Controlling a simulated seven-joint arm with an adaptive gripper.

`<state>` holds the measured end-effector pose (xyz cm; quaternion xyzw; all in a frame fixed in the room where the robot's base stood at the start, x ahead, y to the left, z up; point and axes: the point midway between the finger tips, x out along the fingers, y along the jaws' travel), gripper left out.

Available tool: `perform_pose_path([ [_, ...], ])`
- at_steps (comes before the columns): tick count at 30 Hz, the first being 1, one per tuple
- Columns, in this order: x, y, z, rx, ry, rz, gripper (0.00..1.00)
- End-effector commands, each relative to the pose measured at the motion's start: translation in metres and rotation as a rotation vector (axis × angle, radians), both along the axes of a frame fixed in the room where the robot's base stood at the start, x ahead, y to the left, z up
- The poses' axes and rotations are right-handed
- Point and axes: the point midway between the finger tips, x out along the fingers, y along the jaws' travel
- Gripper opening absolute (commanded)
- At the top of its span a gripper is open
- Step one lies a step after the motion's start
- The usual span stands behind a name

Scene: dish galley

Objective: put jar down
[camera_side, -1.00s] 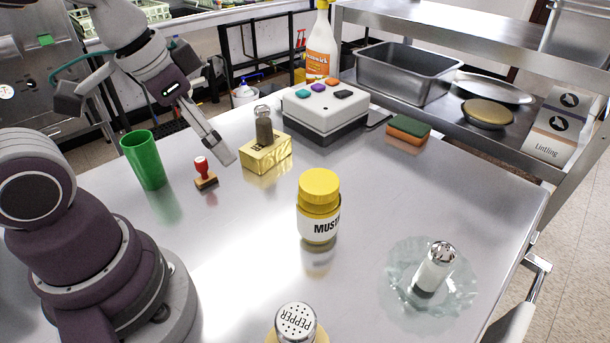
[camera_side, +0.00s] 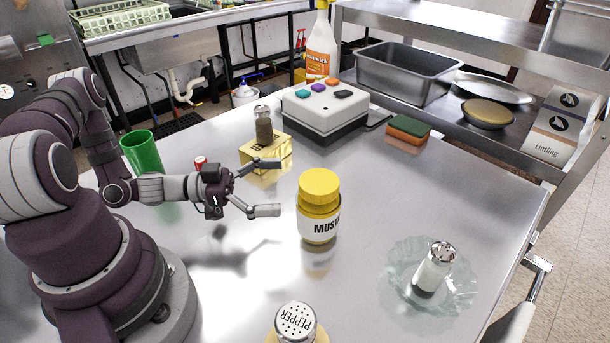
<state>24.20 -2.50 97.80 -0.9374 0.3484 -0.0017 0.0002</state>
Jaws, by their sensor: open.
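A mustard jar (camera_side: 318,206) with a yellow lid stands upright on the steel table (camera_side: 390,185). My gripper (camera_side: 280,187) is open, its two fingers spread and pointing right toward the jar. It is to the left of the jar, with a small gap showing between the fingertips and the jar. Nothing is between the fingers. A pepper shaker (camera_side: 295,322) stands at the front edge of the picture, its lower part cut off.
A gold block (camera_side: 266,150) with a small shaker (camera_side: 263,125) on it stands behind my gripper. A green cup (camera_side: 141,153) and a red-handled stamp (camera_side: 200,162), partly hidden, are behind my arm. A glass dish (camera_side: 399,287) holds another shaker (camera_side: 435,267) at right. A white button box (camera_side: 325,112) and a sponge (camera_side: 408,130) are farther back.

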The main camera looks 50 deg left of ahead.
Motion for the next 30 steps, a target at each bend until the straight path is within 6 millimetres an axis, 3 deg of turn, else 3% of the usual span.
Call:
perform_pose_path([
  [10, 0.041, -0.038, 0.0, 0.001, 0.0, -0.009, 0.94],
  [18, 0.046, -0.042, 0.0, 0.001, 0.003, -0.006, 0.94],
  [30, 0.046, -0.042, 0.0, 0.001, 0.003, -0.006, 0.42],
])
